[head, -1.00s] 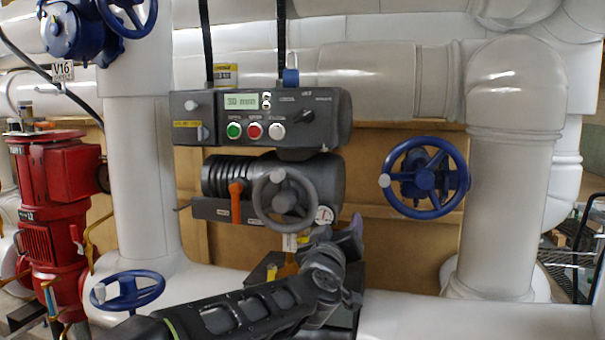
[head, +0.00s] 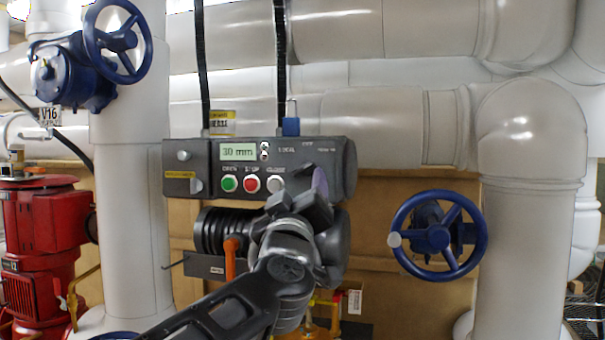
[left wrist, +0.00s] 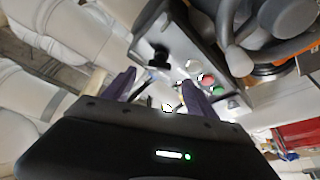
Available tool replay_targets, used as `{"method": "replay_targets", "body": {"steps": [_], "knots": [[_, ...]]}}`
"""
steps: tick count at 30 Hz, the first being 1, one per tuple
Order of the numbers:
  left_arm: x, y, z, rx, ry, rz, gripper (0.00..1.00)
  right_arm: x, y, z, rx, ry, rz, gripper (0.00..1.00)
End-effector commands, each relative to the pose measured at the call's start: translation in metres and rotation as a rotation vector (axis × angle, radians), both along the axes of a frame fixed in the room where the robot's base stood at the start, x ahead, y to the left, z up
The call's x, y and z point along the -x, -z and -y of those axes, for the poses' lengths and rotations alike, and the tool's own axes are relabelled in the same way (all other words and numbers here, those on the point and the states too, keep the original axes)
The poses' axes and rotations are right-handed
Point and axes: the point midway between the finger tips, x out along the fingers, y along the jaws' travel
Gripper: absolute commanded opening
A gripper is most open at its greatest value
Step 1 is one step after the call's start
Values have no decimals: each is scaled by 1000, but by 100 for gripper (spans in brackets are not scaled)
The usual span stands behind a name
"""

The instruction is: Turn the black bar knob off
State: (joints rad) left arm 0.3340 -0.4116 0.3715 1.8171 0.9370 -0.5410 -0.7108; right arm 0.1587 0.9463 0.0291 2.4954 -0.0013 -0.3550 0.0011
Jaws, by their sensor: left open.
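The control box (head: 335,165) hangs on the pipes in the head view, with a "30 mm" display and green, red and white buttons. The black bar knob (left wrist: 159,56) shows on the box face in the left wrist view, beyond the finger gap. My left gripper (head: 318,182) is raised in front of the right part of the box. Its two purple fingers stand apart and empty in the left wrist view (left wrist: 156,92). They look short of the knob; the exact gap cannot be told. My right gripper is out of view.
Below the box is a dark actuator (head: 222,228) with an orange lever (head: 231,258); my arm covers its grey handwheel. A blue handwheel (head: 438,238) is at right, another (head: 118,40) at upper left. A red pump (head: 40,230) stands at left.

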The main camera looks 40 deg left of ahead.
Motion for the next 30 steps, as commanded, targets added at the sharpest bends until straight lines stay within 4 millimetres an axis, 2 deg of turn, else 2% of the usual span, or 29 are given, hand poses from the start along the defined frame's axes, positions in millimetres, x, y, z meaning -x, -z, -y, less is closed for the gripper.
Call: {"method": "replay_targets", "body": {"steps": [16, 26, 30], "knots": [[-57, -24, -34, -1, 0, -1, 65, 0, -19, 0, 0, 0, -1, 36], [-61, -25, -37, -1, -1, 0, 65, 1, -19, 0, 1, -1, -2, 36], [-61, -25, -36, -1, 0, 0, 56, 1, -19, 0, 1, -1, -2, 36]]}}
